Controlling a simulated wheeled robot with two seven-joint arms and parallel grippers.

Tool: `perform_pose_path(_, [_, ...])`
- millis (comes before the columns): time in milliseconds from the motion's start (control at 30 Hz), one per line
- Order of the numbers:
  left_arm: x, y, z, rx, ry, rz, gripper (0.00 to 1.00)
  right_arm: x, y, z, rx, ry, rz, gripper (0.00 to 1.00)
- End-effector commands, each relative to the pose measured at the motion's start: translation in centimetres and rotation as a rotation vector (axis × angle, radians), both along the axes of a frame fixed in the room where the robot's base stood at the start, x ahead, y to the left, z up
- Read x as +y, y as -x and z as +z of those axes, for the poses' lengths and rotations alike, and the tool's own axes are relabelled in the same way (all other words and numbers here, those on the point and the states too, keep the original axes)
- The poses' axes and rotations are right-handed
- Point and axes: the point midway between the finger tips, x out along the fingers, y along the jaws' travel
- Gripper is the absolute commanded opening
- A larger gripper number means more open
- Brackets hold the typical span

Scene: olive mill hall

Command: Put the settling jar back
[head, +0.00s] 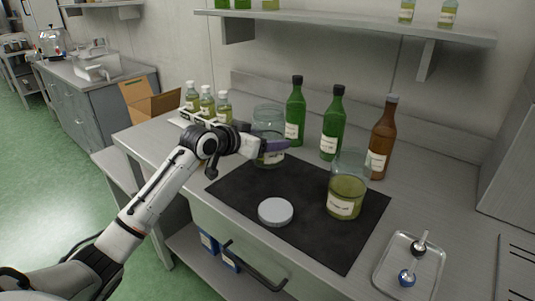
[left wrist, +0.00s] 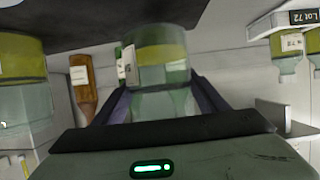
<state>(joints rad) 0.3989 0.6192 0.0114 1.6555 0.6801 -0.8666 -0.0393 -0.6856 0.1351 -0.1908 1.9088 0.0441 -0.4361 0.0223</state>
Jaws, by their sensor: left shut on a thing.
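A clear glass jar (head: 269,118) with yellow-green liquid low in it and a white label is at the mat's back left corner. My left gripper (head: 279,146) is shut on this jar. In the left wrist view, which is upside down, the jar (left wrist: 158,52) sits between the two fingers. I cannot tell whether its base touches the mat. A second labelled jar (head: 347,187), fuller with yellow-green liquid, stands on the mat's right side. I cannot read which label names the settling jar. My right gripper is not in view.
The dark mat (head: 240,190) has free room in its middle, with a white round lid (head: 276,211) at its front. Green bottles (head: 332,130) and a brown bottle (head: 382,138) stand behind. A rack of small bottles (head: 207,104) is left; a metal tray (head: 385,268) is right.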

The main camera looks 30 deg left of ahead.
Motion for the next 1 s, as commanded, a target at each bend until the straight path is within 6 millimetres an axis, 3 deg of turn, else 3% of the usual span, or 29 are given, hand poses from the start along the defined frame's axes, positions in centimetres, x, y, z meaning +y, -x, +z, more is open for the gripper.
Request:
perform_pose_path(133, [0.0,0.0,-0.7,-0.006,0.001,0.001,0.12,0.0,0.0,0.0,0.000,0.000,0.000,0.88])
perform_pose_path(367, [0.0,0.0,-3.6,-0.006,0.002,0.003,0.12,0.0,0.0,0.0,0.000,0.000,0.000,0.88])
perform_pose_path(733, [0.0,0.0,-4.0,-0.008,-0.001,0.001,0.12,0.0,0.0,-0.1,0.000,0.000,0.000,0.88])
perform_pose_path(767, [0.0,0.0,-4.3,0.000,0.000,0.001,0.71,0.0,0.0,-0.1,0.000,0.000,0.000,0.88])
perform_pose_path(833, [0.0,0.0,-4.2,0.000,0.000,0.001,0.83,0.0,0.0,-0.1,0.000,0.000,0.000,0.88])
perform_pose_path(1000, [0.0,0.0,-4.2,0.000,0.000,0.001,0.85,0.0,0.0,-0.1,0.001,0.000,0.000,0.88])
